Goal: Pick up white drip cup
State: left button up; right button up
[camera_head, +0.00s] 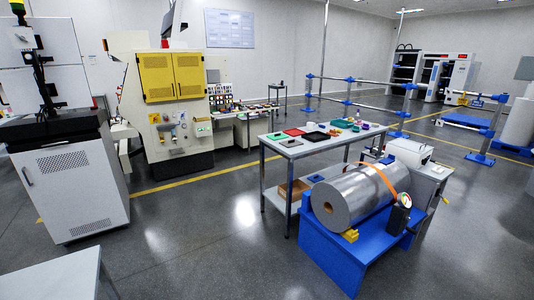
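No white drip cup can be made out for certain. A tiny pale object (310,125) stands among the items on the grey worktable (330,145) in the middle distance; it is too small to tell whether it is a cup. Near it lie a red flat piece (276,135), a green flat tray (294,132), a black tray (316,136) and a teal bin (342,123). Neither of my grippers is in view.
A large metal roll (350,195) on a blue stand (345,250) blocks the worktable's near right side. A grey cabinet (70,190) stands left, a pale tabletop (50,280) at lower left. The floor (200,245) between is clear.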

aim_at(309, 125)
jog(key=i, duration=0.9)
jog(key=i+l+u, duration=0.1)
jog(key=i+u, duration=0.3)
jog(key=i, duration=0.45)
jog(key=i+u, duration=0.3)
jog(key=i, duration=0.5)
jog(key=i+z, duration=0.15)
jog(key=i, duration=0.65)
jog(key=i+j+z, duration=0.15)
jog(key=i+z, duration=0.2)
jog(key=i, duration=0.5)
jog(key=i+j+z, duration=0.15)
jog(key=i+z, duration=0.15)
jog(key=i+j+z, duration=0.3)
jog(key=i, duration=0.2)
jog(key=i+j+z, duration=0.25)
jog(key=z, duration=0.2)
jog(key=i+j+z, duration=0.3)
jog(key=z, duration=0.15)
jog(key=i+j+z, duration=0.1)
jog(key=j+z, duration=0.2)
jog(key=z, duration=0.15)
jog(key=i+j+z, duration=0.1)
jog(key=j+z, duration=0.3)
jog(key=l, duration=0.1)
